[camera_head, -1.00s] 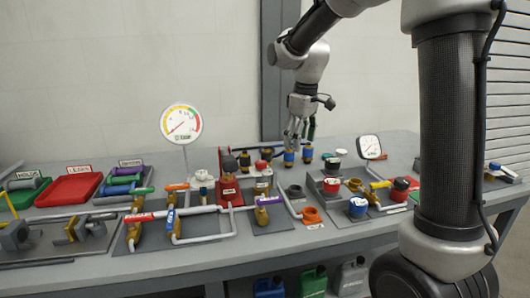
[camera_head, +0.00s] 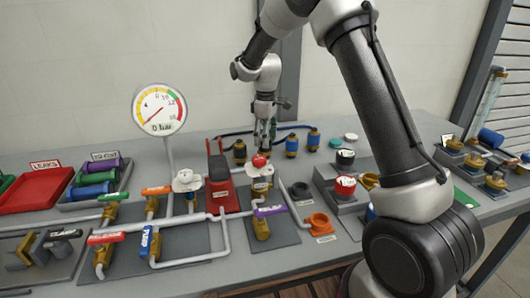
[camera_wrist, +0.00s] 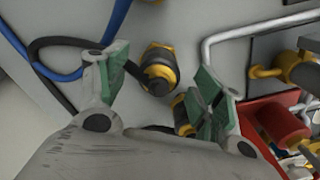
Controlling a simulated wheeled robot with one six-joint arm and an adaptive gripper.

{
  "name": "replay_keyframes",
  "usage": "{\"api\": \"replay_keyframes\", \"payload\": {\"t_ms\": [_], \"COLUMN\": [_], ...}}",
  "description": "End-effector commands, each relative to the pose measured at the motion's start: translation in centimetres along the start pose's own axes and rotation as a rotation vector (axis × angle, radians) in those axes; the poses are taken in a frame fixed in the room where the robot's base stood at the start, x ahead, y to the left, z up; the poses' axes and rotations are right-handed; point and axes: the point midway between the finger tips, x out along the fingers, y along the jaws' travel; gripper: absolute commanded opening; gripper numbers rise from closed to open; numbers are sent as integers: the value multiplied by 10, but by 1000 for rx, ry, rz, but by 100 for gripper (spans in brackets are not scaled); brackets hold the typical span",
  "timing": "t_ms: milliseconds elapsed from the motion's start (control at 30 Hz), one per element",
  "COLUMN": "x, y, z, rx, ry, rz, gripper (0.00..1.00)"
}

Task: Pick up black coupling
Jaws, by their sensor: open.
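A black coupling with a brass collar (camera_wrist: 158,70) shows between my finger pads in the wrist view. A black hose runs close to it from the left. A second brass and black fitting (camera_wrist: 183,112) is partly hidden by my right-hand finger. In the head view a black and brass coupling (camera_head: 240,152) stands at the back of the bench, just left of my gripper (camera_head: 263,140). My gripper points down, and in the wrist view (camera_wrist: 160,77) its green-padded fingers are spread and empty. I cannot tell whether they touch the coupling.
A red stand (camera_head: 219,180), white-topped valves (camera_head: 187,182) and a dial gauge (camera_head: 159,109) lie in front and left. Pipework fills the front.

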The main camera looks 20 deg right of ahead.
Motion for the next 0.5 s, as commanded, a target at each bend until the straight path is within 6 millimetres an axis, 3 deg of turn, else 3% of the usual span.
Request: {"api": "replay_keyframes", "payload": {"t_ms": [200, 467, 500], "x": [35, 41, 41], "y": [1, 1, 1], "z": [-3, -3, -3], "rx": [0, 1, 1], "ry": [-3, -1, -1], "rz": [-2, -1, -1], "gripper": [67, 67, 62]}}
